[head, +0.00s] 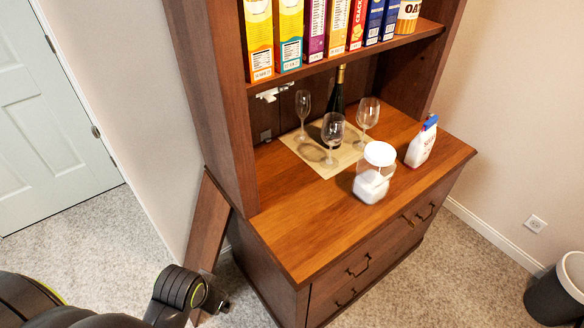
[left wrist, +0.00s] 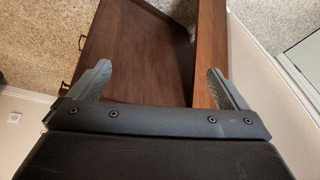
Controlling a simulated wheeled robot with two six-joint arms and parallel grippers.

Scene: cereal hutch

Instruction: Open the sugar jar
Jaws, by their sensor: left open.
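The sugar jar (head: 370,185) is a clear jar with white contents in its lower part. It stands upright on the wooden counter (head: 300,225), right of the middle in the head view. Its white lid (head: 380,153) sits on top. My left gripper (left wrist: 158,70) is open and empty in the left wrist view, with wood surfaces and carpet beyond its fingers. In the head view my left arm is low at the bottom left, well away from the jar. The jar does not show in the left wrist view. My right gripper is not in view.
Several wine glasses (head: 332,132) stand on a pale mat (head: 300,150) behind the jar, with a dark bottle (head: 337,95). A white bag with a blue top (head: 421,145) stands right of the jar. Cereal boxes (head: 313,28) fill the shelf above. The counter's front left is clear.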

